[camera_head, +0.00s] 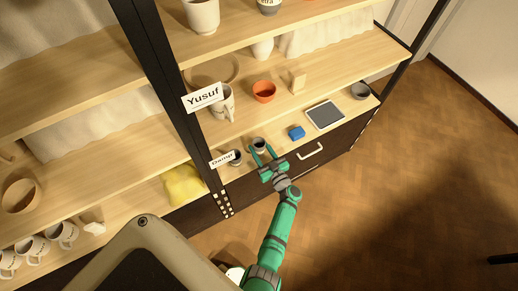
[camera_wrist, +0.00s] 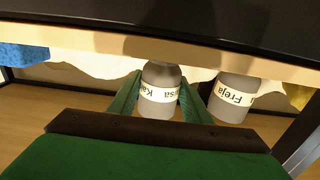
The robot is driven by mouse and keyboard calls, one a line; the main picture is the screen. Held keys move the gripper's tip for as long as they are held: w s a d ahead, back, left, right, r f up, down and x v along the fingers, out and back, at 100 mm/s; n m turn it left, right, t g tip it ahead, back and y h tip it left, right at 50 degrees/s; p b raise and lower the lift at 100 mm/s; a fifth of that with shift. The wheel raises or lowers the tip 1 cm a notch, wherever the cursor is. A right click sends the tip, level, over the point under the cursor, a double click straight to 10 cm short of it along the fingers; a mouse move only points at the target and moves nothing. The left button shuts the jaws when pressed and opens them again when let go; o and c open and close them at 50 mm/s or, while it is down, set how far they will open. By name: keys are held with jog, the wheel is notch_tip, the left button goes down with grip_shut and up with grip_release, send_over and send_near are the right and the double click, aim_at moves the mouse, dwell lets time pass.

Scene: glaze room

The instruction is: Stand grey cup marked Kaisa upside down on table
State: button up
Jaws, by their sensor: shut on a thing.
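The grey cup marked Kaisa (camera_wrist: 160,90) is between the two fingers of my gripper (camera_wrist: 157,100) in the wrist view, which appears upside down. In the head view my gripper (camera_head: 263,154) reaches the front of the low shelf and is shut on this cup (camera_head: 259,144). Its dark opening seems to face up there. Its lettering is inverted in the wrist view. The cup is at the shelf board; I cannot tell whether it touches it. No separate table is clearly in view.
A second grey cup marked Freja (camera_wrist: 234,97) stands close beside it, also in the head view (camera_head: 236,158), near the Damp sign (camera_head: 222,159). A blue block (camera_head: 296,132), a dark tablet-like panel (camera_head: 325,115) and a grey bowl (camera_head: 361,91) lie to the right. A yellow cloth-like thing (camera_head: 184,186) is left.

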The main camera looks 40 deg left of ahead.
jog(key=shift+r, duration=0.85)
jog(key=v, duration=1.4)
jog(key=shift+d, duration=0.1)
